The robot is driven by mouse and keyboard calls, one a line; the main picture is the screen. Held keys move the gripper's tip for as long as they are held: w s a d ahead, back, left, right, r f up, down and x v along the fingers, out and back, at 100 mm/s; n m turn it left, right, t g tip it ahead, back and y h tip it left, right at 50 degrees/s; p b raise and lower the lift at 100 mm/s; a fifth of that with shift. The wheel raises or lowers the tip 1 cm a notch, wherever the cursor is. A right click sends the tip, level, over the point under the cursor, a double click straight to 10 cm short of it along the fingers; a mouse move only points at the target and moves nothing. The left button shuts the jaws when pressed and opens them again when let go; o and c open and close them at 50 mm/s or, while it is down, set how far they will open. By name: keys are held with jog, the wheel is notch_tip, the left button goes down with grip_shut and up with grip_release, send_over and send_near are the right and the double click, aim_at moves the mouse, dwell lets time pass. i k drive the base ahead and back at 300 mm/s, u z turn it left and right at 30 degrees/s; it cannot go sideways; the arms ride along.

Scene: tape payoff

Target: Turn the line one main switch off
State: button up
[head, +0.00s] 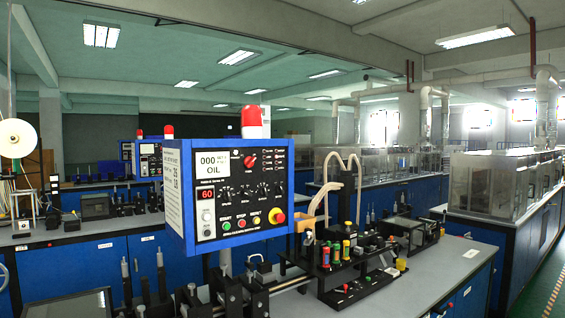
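A blue control box (174,232) with a black front panel (240,192) stands upright in the middle of the head view. A red rotary knob (250,161) sits near the top of the panel. A white switch plate (207,219) is at its lower left. A red button on a yellow base (276,217) is at its lower right. Which of these is the line one main switch, and its on or off position, cannot be told at this size. A red number display (207,194) reads 60. My gripper is not in view.
A grey-topped bench (455,262) with black fixtures and coloured cylinders stands right of the box. Another bench (90,240) is at left, with a white reel (18,138) above it. Clear-walled enclosures (490,190) stand at right. Green floor (535,275) shows at far right.

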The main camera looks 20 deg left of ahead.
aim_at(248, 161)
jog(key=u, duration=0.7)
jog(key=i, duration=1)
jog(key=u, duration=0.6)
jog(key=k, duration=0.85)
jog(key=u, duration=0.1)
jog(key=i, duration=0.9)
jog(key=z, duration=0.05)
